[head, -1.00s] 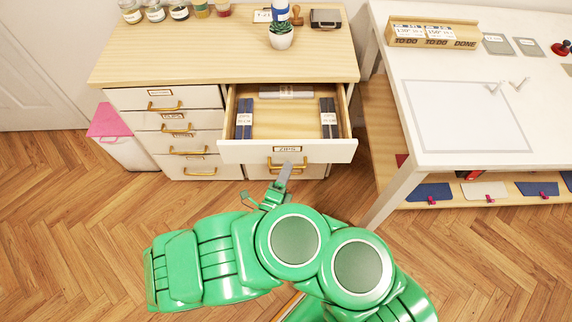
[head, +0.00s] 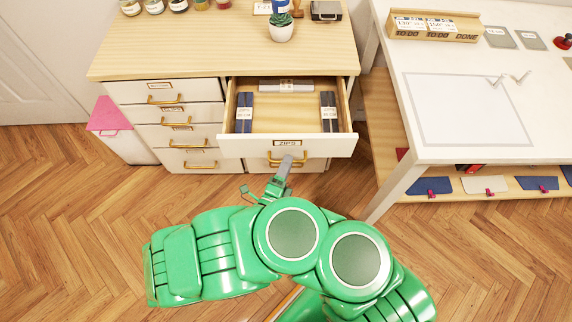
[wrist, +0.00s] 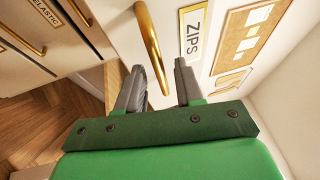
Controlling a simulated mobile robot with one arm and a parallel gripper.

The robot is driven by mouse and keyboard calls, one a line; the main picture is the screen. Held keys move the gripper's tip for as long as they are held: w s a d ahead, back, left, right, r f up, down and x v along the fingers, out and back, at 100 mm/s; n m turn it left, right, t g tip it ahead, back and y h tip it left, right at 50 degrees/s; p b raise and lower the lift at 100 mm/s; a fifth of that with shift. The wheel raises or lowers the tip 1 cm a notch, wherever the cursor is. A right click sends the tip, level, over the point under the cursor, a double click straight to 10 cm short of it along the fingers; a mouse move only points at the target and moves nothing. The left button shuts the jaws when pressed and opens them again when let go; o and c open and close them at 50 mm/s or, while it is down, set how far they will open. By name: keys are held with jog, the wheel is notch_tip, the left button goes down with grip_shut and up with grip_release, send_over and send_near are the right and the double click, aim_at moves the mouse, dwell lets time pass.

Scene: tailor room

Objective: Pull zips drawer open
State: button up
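The zips drawer (head: 287,147) stands pulled well out of the cabinet, with bundles of zips inside. Its front carries a "ZIPS" label, which also shows in the wrist view (wrist: 195,32). Its brass handle (head: 300,160) is on the front below the label. My gripper (head: 286,161) is at the handle, in front of the drawer. In the wrist view, my gripper (wrist: 160,66) has its fingers apart, with the lower end of the brass handle (wrist: 150,42) showing between them. I cannot tell whether a finger touches the handle.
Other drawers (head: 170,112) of the cabinet are shut at the left, one labelled "ELASTIC" (wrist: 38,46). A potted plant (head: 281,30) stands on the cabinet top (head: 190,50). A white table (head: 440,155) stands close at the right. A pink-lidded bin (head: 105,115) is at the left. Wooden floor is clear in front.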

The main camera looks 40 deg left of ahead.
jog(key=v, duration=0.7)
jog(key=shift+s+d, duration=0.2)
jog(key=shift+s, duration=0.1)
dwell(0.5)
